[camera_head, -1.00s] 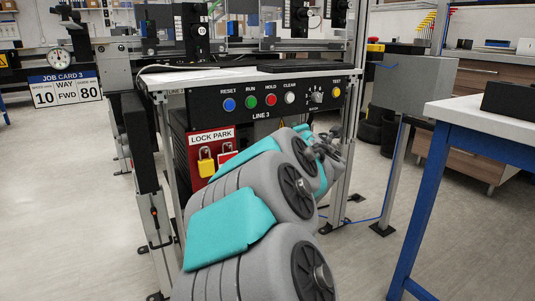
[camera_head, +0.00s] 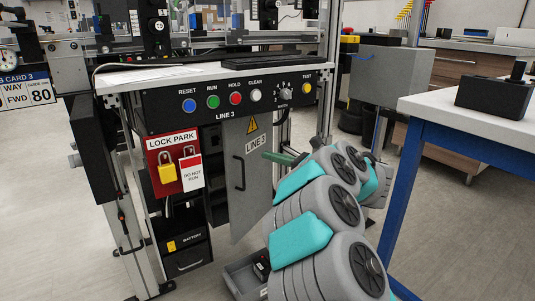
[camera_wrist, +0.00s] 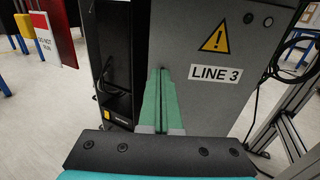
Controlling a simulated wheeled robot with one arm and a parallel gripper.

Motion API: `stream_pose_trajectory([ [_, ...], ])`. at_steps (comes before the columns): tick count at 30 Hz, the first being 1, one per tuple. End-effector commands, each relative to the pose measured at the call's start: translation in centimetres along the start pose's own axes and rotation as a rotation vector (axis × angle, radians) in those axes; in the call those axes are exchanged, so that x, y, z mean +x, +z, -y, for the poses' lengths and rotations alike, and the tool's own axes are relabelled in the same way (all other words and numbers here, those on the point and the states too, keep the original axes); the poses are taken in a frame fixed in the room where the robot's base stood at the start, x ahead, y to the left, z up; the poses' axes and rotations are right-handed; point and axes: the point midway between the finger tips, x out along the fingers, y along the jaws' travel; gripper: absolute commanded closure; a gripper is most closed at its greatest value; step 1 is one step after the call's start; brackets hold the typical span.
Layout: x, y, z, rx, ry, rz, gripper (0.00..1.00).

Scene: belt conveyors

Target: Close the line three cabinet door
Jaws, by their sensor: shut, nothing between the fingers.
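The grey line three cabinet door (camera_head: 250,190) hangs below the LINE 3 control panel, with a warning triangle, a LINE 3 label and a dark handle (camera_head: 238,173). It stands partly open; dark cabinet interior shows to its left. In the wrist view the door (camera_wrist: 230,100) fills the middle and right, its left edge near my fingers. My gripper (camera_wrist: 159,75) is shut and empty, its green fingers together in front of the door. In the head view my gripper (camera_head: 270,156) is just right of the door. I cannot tell whether the fingers touch it.
The control panel (camera_head: 150,105) with coloured buttons is above. A red LOCK PARK board (camera_head: 160,150) with padlocks is at left. A battery unit (camera_head: 185,250) sits low inside. An open grey tray (camera_head: 240,280) lies low in front. A blue-legged table (camera_head: 395,200) stands at right.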

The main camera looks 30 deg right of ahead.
Motion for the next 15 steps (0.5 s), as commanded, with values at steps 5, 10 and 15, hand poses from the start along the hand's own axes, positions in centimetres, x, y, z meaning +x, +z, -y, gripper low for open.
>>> stream_pose_trajectory([
  [5,3.7,0.1,-0.2,0.002,0.005,0.002,1.0],
  [10,7.1,0.0,-0.2,0.002,0.006,0.002,1.0],
  [15,9.8,0.1,-0.1,0.002,0.002,0.001,1.0],
])
